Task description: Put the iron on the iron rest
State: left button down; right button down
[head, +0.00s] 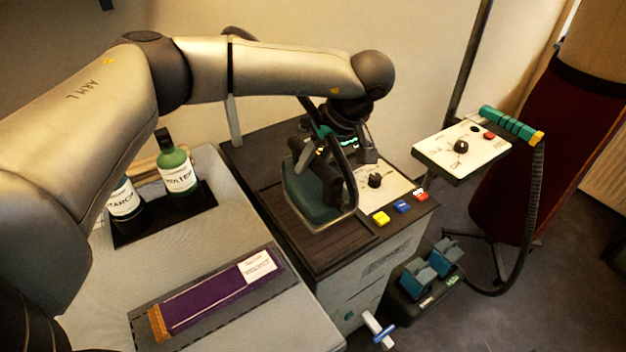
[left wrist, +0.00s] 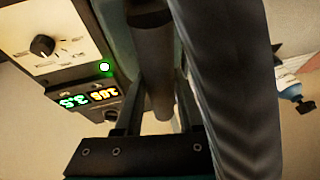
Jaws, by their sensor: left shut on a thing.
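The iron (head: 312,208), with a teal-grey body and a dark handle, is at the dark slatted iron rest (head: 345,244) on top of the grey cabinet. It appears over the rest; I cannot tell whether it touches. My left gripper (head: 331,172) reaches down from above and is shut on the iron's handle. In the left wrist view the dark handle (left wrist: 160,85) runs between the fingers, and a thick dark hose (left wrist: 240,95) passes beside it. The arm and gripper hide part of the iron. My right gripper is not in view.
A control panel with a knob (head: 375,181) and yellow, blue and red buttons (head: 402,206) lies right of the rest. Foot pedals (head: 432,268) stand below right.

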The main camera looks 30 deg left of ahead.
aim_at(312, 182)
pick_arm(q)
jog(key=shift+f, duration=2.3)
jog(key=shift+f+b, duration=0.15)
jog(key=shift+b, duration=0.2)
jog(key=c, duration=0.5)
grip_release()
jog(key=p+v, duration=0.1)
jog(key=v, duration=1.1)
jog(key=shift+s, duration=0.1)
